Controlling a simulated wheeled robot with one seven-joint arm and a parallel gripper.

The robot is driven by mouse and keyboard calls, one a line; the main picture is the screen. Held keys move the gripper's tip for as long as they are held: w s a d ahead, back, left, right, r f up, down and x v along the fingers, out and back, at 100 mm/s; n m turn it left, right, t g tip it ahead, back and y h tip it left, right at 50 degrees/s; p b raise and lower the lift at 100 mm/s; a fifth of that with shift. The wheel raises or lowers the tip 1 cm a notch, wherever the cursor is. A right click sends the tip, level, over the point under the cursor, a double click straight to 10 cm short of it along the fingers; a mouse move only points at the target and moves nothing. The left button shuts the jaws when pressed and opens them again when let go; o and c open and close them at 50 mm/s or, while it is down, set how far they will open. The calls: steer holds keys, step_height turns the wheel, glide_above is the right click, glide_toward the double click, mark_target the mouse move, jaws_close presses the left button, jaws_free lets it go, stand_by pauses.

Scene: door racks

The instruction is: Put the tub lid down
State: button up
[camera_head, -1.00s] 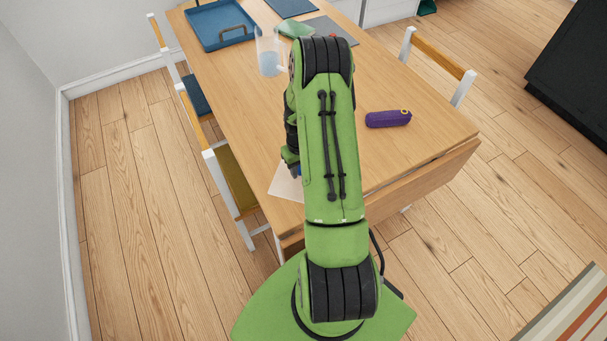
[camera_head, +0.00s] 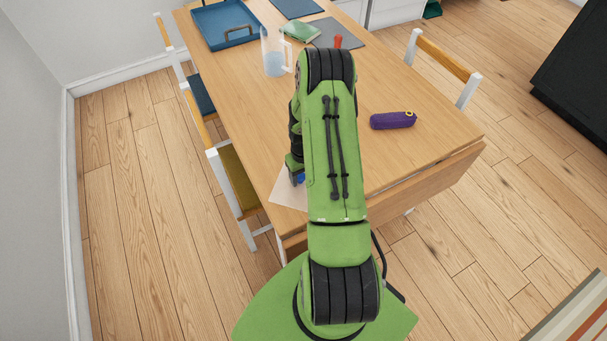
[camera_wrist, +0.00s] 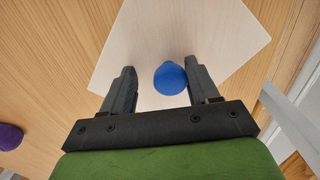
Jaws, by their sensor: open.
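A pale, flat square piece (camera_wrist: 220,30) lies on the wooden table, with a round blue knob-like piece (camera_wrist: 170,78) over it. I take these to be the tub lid and its knob, but cannot tell if they are joined. In the head view, the pale square (camera_head: 285,192) and blue piece (camera_head: 300,179) show at the table's near left, partly hidden by my arm. My gripper (camera_wrist: 160,80) is open. The blue piece is between its fingertips, closer to the right finger and apart from the left one.
A purple case (camera_head: 393,120) lies right of my arm. A clear jug (camera_head: 273,58), a green item (camera_head: 300,32), a grey mat (camera_head: 325,33) and a blue tray (camera_head: 212,40) are farther back. Chairs (camera_head: 238,185) line the left side. The table middle is mostly clear.

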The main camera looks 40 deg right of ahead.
step_height(320, 180, up, 12)
steer(key=p, duration=0.1)
step_height(320, 180, up, 9)
glide_above(303, 175)
steer(key=w+a, duration=0.1)
steer(key=a, duration=0.3)
steer(key=s+a+r+n+t+h, duration=0.1)
steer(key=s+a+r+t, duration=0.1)
steer(key=a+r, duration=0.65)
steer(key=s+a+r+n+t, duration=0.1)
steer(key=s+a+r, duration=0.3)
steer(key=s, duration=0.3)
steer(key=s+a+r+n+t+y, duration=0.1)
steer(key=s+a+r+t, duration=0.1)
steer(key=s+a+r, duration=0.2)
steer(key=s+a, duration=0.2)
steer(key=s, duration=0.1)
steer(key=shift+s+a+r+t, duration=0.2)
steer(key=shift+s+r+t, duration=0.05)
steer(key=shift+s+t, duration=0.05)
